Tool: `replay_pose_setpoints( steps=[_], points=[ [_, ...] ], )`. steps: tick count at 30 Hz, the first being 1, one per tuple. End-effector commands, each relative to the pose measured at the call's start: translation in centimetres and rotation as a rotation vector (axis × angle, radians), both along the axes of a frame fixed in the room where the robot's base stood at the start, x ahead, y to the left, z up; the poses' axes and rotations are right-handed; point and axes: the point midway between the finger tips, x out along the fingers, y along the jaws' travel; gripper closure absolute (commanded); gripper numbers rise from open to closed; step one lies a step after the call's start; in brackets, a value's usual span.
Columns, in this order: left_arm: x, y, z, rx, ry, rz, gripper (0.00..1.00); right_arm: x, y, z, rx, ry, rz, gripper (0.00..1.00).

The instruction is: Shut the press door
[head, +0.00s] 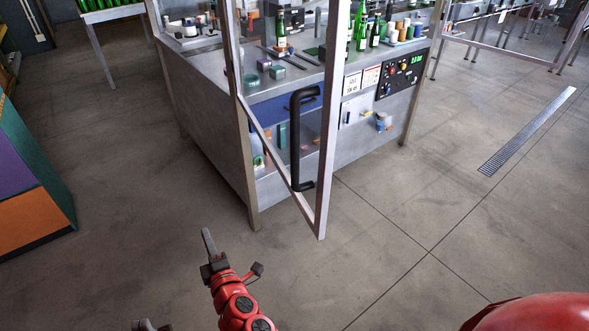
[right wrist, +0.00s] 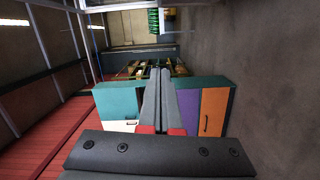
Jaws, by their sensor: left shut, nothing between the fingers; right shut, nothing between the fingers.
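The press door (head: 328,120) is a tall metal-framed clear panel with a long black vertical handle (head: 294,140). It stands swung out from the press (head: 216,115), its lower free corner over the floor. My right gripper (head: 206,236) is shut and empty, in front of the press and below the door, apart from both. Its closed fingers (right wrist: 158,95) also show in the right wrist view. My left gripper (head: 145,325) shows only in part at the bottom edge of the head view; it is shut and far from the door.
Bottles (head: 362,32) and small parts stand on the press worktop, beside a control panel (head: 402,75). Coloured cabinets (head: 30,185) stand at the left; they also show in the right wrist view (right wrist: 213,110). The floor (head: 400,220) around the door is clear.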

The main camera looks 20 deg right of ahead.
Motion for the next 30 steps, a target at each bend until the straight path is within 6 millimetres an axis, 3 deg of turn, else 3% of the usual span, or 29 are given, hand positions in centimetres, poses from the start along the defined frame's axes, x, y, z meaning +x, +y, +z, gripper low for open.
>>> replay_pose_setpoints(
  steps=[1, 6, 9, 12, 16, 19, 23, 30],
  points=[
    [0.0, 0.0, 1.4, 0.0, 0.0, 0.0, 1.0, 0.0, -0.5, 2.6, -0.048, -0.011, -0.076, 1.0],
    [0.0, 0.0, 3.5, 0.0, 0.0, 0.0, 1.0, -1.6, -5.5, 9.1, -0.161, -0.016, -0.43, 1.0],
    [0.0, 0.0, 4.4, 0.0, 0.0, 0.0, 1.0, -3.9, -8.3, 12.1, -0.166, 0.002, -0.609, 1.0],
    [0.0, 0.0, 5.0, 0.0, 0.0, 0.0, 1.0, -6.2, -10.3, 13.7, -0.151, 0.031, -0.741, 1.0],
    [0.0, 0.0, 5.1, 0.0, 0.0, 0.0, 1.0, -8.6, -12.2, 14.8, -0.151, 0.031, -0.857, 1.0],
    [0.0, 0.0, 5.3, 0.0, 0.0, 0.0, 1.0, -9.0, -12.9, 15.2, -0.154, 0.025, -0.889, 1.0],
    [0.0, 0.0, 6.0, 0.0, 0.0, 0.0, 1.0, -8.0, -14.1, 15.4, -0.155, 0.026, -0.897, 1.0],
    [0.0, 0.0, 8.1, 0.0, 0.0, 0.0, 1.0, -4.1, -17.2, 15.6, -0.157, 0.027, -0.896, 1.0]
  ],
)
